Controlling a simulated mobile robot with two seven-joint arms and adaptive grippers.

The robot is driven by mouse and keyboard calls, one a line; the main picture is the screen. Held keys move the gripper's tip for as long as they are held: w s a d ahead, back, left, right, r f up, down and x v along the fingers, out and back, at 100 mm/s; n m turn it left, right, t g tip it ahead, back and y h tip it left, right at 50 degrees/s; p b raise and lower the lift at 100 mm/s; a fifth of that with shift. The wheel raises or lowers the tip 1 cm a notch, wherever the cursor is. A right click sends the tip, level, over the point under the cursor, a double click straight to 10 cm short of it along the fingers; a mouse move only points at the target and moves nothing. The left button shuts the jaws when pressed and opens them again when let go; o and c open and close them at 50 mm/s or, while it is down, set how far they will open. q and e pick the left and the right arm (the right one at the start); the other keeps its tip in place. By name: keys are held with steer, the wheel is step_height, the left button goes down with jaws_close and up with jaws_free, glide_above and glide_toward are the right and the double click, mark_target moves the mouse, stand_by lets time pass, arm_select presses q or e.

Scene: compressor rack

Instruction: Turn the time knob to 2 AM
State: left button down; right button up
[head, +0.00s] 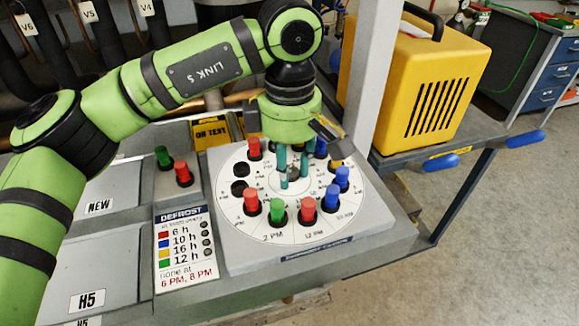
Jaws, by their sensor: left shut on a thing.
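The white defrost clock dial (236,217) lies on a grey box, ringed by red, green and blue pegs and some dark holes. Printed times around it include 2 PM at the front. The time knob is at the dial's middle, mostly hidden by my left gripper (293,174). That gripper comes down from above, its teal fingers shut on the knob. I cannot make out which time the knob points to, nor the 2 AM mark. My right gripper is not in view.
A DEFROST legend card (185,248) is left of the dial. A grey post (374,75) and a yellow case (415,85) stand behind right. Open floor is at right.

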mark_target(290, 171)
arm_select(q)
steer(key=shift+m, duration=0.4)
steer(key=shift+f, duration=0.1)
steer(key=c, duration=0.9)
jaws_free()
step_height(290, 171, up, 12)
